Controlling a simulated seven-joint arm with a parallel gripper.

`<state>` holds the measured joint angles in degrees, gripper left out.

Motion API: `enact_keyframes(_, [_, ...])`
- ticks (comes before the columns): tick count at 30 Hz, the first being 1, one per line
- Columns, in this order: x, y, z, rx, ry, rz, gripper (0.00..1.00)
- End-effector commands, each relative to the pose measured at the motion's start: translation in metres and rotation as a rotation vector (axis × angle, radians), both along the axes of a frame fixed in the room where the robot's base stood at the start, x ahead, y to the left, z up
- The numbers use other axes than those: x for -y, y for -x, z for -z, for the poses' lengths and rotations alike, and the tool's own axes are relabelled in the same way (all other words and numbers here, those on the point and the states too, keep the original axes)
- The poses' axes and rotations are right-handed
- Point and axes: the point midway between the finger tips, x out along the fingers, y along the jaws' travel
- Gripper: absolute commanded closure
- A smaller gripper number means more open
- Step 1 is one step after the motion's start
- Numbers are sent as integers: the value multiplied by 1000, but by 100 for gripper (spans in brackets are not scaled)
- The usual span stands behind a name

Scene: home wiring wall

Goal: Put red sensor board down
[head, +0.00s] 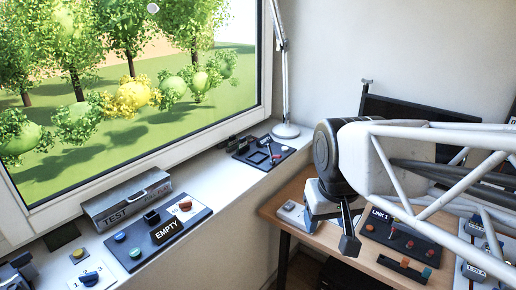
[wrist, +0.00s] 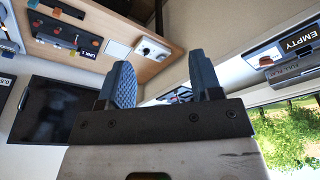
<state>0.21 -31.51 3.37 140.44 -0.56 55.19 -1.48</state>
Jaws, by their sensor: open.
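My gripper (head: 332,228) hangs over the left end of the wooden desk, fingers apart. In the wrist view my gripper (wrist: 163,86) shows two dark fingers with nothing held between them. I cannot pick out the red sensor board for certain. A dark rack (head: 403,270) on the desk, right of my gripper, holds small upright pieces in green, red and orange. This rack also shows in the wrist view (wrist: 54,41). One of its pieces may be the board, but they are too small to tell.
A black panel marked LINK 1 (head: 400,238) lies behind the rack. A white switch box (head: 291,214) sits at the desk's left end. The window sill carries the EMPTY panel (head: 137,250), a grey TEST box (head: 125,200) and a lamp (head: 286,131). A dark monitor (head: 400,111) stands behind my arm.

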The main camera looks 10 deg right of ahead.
Motion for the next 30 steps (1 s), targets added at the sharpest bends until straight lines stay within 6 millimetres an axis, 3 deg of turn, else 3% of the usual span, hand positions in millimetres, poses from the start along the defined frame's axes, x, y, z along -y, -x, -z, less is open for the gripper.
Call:
enact_keyframes(3, [1, 24, 13, 8, -4, 22, 41])
enact_keyframes(9, [1, 43, 27, 13, -9, 43, 41])
enact_keyframes(30, [1, 46, 29, 14, -9, 46, 41])
